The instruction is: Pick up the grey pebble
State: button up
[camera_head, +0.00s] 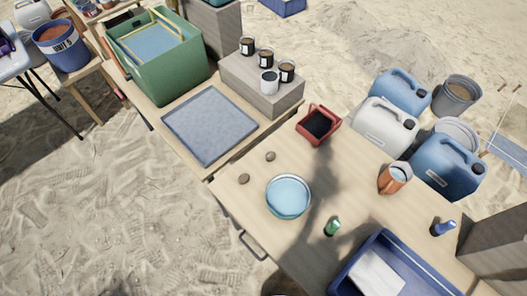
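Two small pebbles lie on the wooden table, left of the red tray. The nearer pebble (244,178) is grey-brown and lies near the table's left edge. The farther pebble (270,156) looks similar, slightly browner, and lies up and to the right of it. At this size I cannot tell for sure which is the grey one. Both are uncovered and apart from other things. My gripper is not in view; a dark shadow, possibly of my arm, falls across the table.
A round bowl of bluish water (288,196) stands just right of the pebbles. A grey mat (209,125) lies on the adjoining table.

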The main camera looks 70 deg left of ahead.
aim_at(270, 156)
jog(key=u, duration=2.35)
jog(key=i+j, duration=0.95)
jog(key=j, duration=0.25)
